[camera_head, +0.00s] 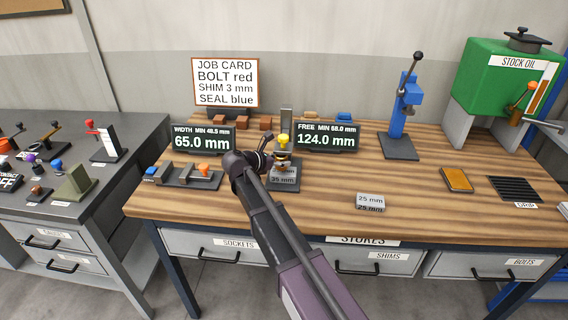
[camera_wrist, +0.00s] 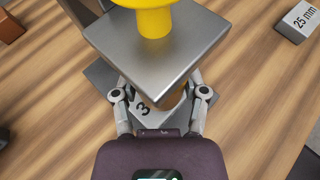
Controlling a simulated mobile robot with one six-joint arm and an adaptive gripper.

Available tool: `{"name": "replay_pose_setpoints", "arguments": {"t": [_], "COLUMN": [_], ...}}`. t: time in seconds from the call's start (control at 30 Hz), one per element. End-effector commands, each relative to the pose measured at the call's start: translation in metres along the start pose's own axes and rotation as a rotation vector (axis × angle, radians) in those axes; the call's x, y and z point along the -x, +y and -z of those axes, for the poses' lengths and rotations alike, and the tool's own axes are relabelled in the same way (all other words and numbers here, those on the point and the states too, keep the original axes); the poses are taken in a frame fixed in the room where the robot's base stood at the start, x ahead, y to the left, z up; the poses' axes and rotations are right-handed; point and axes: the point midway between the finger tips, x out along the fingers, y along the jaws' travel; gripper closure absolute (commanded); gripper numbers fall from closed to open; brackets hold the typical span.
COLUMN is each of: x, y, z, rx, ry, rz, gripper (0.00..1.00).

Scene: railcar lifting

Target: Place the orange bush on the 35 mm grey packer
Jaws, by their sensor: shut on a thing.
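The orange bush (camera_wrist: 181,103) is between the fingers of my gripper (camera_wrist: 160,98), which is shut on it. In the wrist view a steel plate with a yellow knob hides most of the bush. The 35 mm grey packer (camera_head: 284,181) stands on the base of the gauge in the head view. Its top, with part of a "3", shows below the bush in the wrist view (camera_wrist: 145,107). The bush is over the packer, under the plate. I cannot tell whether it touches the packer. My gripper (camera_head: 268,160) reaches in from the left in the head view.
The yellow knob (camera_head: 283,139) and its plate sit close above my gripper. A "124.0 mm" display (camera_head: 327,138) stands right of the gauge, a "65.0 mm" display (camera_head: 200,141) left. A 25 mm packer (camera_head: 370,200) lies to the right, with clear bench around it.

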Motion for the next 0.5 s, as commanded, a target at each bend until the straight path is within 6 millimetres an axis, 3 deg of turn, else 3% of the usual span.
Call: {"name": "replay_pose_setpoints", "arguments": {"t": [0.07,0.2,0.5], "x": [-0.012,-0.014,-0.014], "y": [0.0,0.0,0.0], "z": [-0.003,0.009,0.01], "rx": [0.0,0.0,0.001], "ry": [-0.001,-0.001,-0.001], "rz": [0.002,0.0,0.0], "gripper": [1.0,1.0,1.0]}}
